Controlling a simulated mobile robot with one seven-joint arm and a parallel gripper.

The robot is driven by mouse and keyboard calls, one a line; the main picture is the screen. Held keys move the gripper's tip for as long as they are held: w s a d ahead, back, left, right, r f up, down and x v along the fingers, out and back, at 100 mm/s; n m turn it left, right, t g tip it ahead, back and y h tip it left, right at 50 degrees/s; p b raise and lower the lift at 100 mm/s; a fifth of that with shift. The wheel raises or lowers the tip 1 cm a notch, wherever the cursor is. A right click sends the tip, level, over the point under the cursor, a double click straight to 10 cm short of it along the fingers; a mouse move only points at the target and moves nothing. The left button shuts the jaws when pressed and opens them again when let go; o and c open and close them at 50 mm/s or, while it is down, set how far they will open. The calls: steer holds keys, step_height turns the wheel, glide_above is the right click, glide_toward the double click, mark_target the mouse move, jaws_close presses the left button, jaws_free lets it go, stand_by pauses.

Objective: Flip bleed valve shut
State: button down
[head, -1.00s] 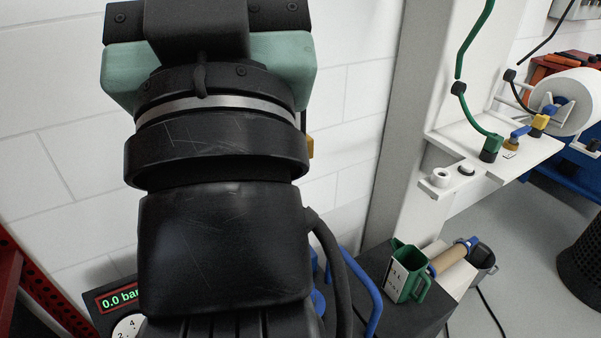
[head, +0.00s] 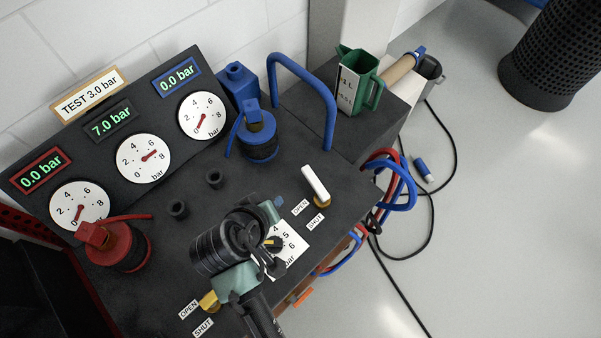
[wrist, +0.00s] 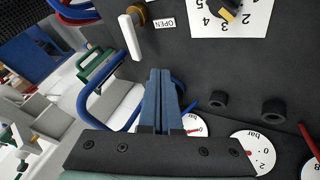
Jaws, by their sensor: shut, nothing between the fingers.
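A white lever (head: 315,183) on a brass base stands at the right of the dark bench top, beside OPEN and SHUT labels. It also shows in the wrist view (wrist: 131,37), up and left of my fingertips. A second brass valve (head: 209,300) with OPEN and SHUT labels is at the front edge, partly hidden by my arm. I cannot tell which is the bleed valve. My gripper (head: 278,202) is over the bench, left of the white lever and apart from it. In the wrist view my gripper (wrist: 165,78) is shut and empty.
A dial plate with a knob (head: 273,242) lies close to my gripper. Red (head: 118,246) and blue (head: 257,135) couplings, a blue rail (head: 331,110) and a green jug (head: 358,82) stand around. The middle display (head: 110,119) reads 7.0 bar; the outer two read 0.0.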

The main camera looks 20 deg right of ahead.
mark_target(315, 185)
steer(key=shift+w, duration=0.1)
steer(key=b+x, duration=0.2)
steer(key=x, duration=0.8)
steer(key=shift+w+f+b, duration=0.1)
steer(key=shift+b, duration=0.3)
steer(key=d, duration=0.2)
steer(key=shift+w+d+r, duration=0.1)
steer(key=shift+d+r, duration=0.1)
steer(key=shift+d, duration=0.75)
